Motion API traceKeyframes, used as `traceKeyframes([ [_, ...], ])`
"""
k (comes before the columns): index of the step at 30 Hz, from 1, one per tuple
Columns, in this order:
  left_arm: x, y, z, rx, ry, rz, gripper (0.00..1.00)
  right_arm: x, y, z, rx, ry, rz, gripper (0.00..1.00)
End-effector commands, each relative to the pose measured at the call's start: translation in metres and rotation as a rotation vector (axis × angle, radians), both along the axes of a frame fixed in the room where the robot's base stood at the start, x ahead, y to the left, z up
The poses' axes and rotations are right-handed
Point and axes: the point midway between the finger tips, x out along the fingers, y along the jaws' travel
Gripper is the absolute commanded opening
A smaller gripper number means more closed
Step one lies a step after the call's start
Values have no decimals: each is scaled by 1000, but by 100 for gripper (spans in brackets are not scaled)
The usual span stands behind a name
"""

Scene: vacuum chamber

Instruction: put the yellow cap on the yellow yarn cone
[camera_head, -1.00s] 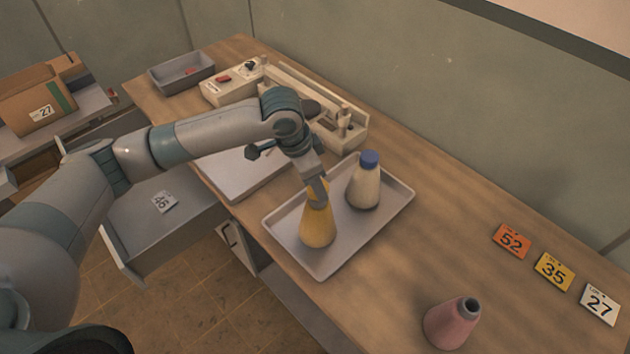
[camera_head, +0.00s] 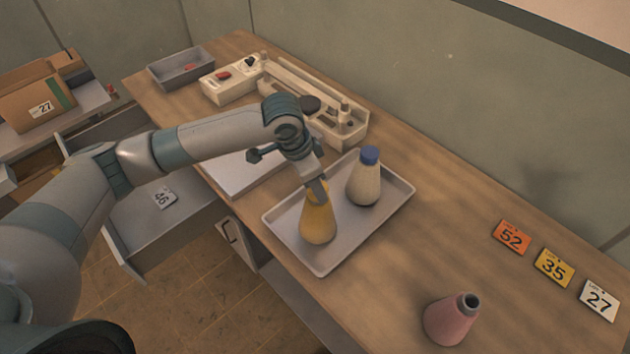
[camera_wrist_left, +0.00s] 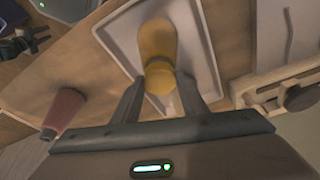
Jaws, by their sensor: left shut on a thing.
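The yellow yarn cone (camera_head: 318,222) stands upright on a grey tray (camera_head: 330,262). My left gripper (camera_head: 317,187) is directly above the cone's top, pointing down. In the left wrist view the gripper (camera_wrist_left: 160,88) is shut on the yellow cap (camera_wrist_left: 159,80), which lies between the two fingers. The cap is in line with the top of the cone (camera_wrist_left: 158,42) and appears to be at or on it; whether it is fully seated I cannot tell. In the head view the fingers mostly hide the cap.
A pink cone (camera_head: 452,320) without a cap stands at the front right. Number cards (camera_head: 553,267) lie at right. A wooden organiser (camera_head: 345,131) is behind the tray.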

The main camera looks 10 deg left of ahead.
Motion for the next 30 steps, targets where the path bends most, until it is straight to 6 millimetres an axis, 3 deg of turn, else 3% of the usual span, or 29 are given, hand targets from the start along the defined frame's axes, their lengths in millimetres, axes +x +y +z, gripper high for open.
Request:
traceKeyframes([
  [8, 0, 0, -10, 0, 0, 1, 18, 0, 0, 0, 0, 0, 0, 31],
  [9, 0, 0, -10, 0, 0, 1, 42, 0, 0, 0, 0, 0, 0, 31],
  [12, 0, 0, -10, -1, 0, 1, 61, 0, 0, 0, 0, 0, 0, 31],
  [23, 0, 0, -8, -1, 0, 1, 61, 0, -2, -1, -2, 1, 1, 31],
  [30, -2, 4, 8, -1, -3, 1, 61, 0, -3, -9, -3, 0, 1, 31],
])
